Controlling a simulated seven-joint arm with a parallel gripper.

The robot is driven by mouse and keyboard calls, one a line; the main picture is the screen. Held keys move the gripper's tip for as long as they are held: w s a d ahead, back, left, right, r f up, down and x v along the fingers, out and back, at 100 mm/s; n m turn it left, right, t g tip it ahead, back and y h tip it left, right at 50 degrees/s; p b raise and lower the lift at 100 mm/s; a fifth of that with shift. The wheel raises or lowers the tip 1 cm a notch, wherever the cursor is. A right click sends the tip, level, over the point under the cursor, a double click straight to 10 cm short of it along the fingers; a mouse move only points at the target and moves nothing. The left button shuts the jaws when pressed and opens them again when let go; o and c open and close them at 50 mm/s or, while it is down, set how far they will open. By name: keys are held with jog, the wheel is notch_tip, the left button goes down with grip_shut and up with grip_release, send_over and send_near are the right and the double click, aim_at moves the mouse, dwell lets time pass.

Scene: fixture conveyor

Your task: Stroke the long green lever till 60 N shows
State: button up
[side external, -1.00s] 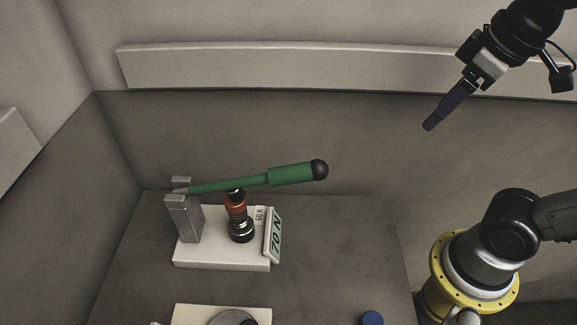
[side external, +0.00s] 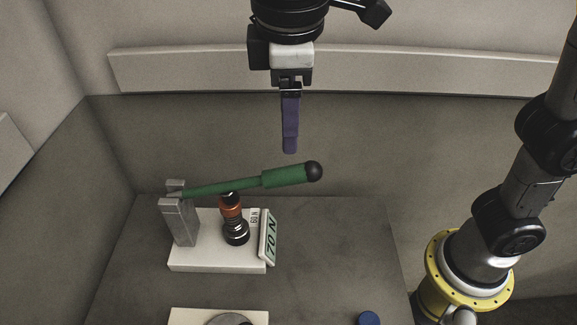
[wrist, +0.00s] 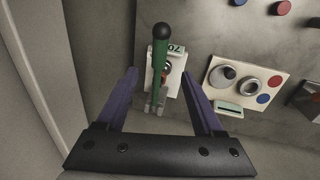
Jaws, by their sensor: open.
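The long green lever (side external: 245,184) with a black ball end runs from a grey bracket (side external: 181,219) and tilts up to the right. An orange and black cylinder (side external: 233,221) stands under it on a white base (side external: 215,264).
A second white panel (wrist: 240,88) carries round metal parts plus red and blue buttons. A blue knob (side external: 368,319) is at the table's front. The grey table (side external: 335,255) is bare right of the lever base. Walls with a ledge (side external: 400,78) stand behind.

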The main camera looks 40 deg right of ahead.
aim_at(289, 170)
jog(key=f, duration=0.4)
jog(key=w+d+f, duration=0.1)
jog(key=f, duration=0.7)
jog(key=shift+w+d, duration=0.3)
jog(key=shift+w, duration=0.05)
jog(key=shift+r, duration=0.1)
grip_shut()
dwell(0.7)
